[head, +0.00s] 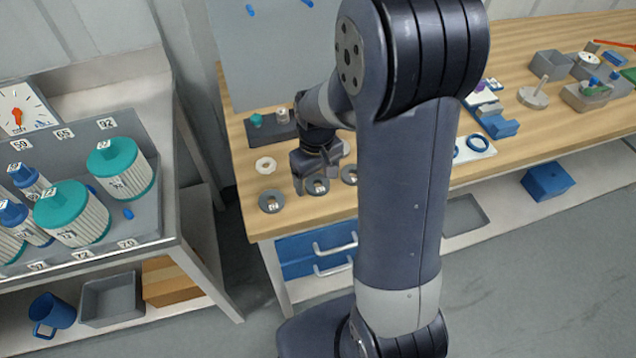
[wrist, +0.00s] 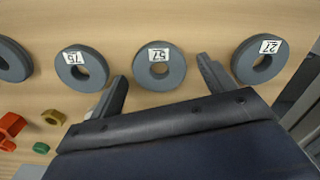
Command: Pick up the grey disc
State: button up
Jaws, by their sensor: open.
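Several grey discs with centre holes and white number labels lie flat on the wooden bench. In the wrist view, one labelled about 57 (wrist: 160,68) lies between my fingers, with one disc (wrist: 82,68) to the left and one (wrist: 258,60) to the right; another is cut off at the left edge. In the head view, a left disc (head: 272,201), a middle disc (head: 318,187) and a right disc (head: 349,175) show in a row. My gripper (wrist: 162,67) is open and empty, with a finger on each side of the middle disc. Its exact height above the bench is unclear.
In the wrist view, a red part (wrist: 11,128), a brass nut (wrist: 53,117) and a green piece (wrist: 41,148) lie at lower left. The bench edge is close in front.

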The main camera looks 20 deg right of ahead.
jog(key=c, duration=1.1)
jog(key=shift+o, duration=0.2)
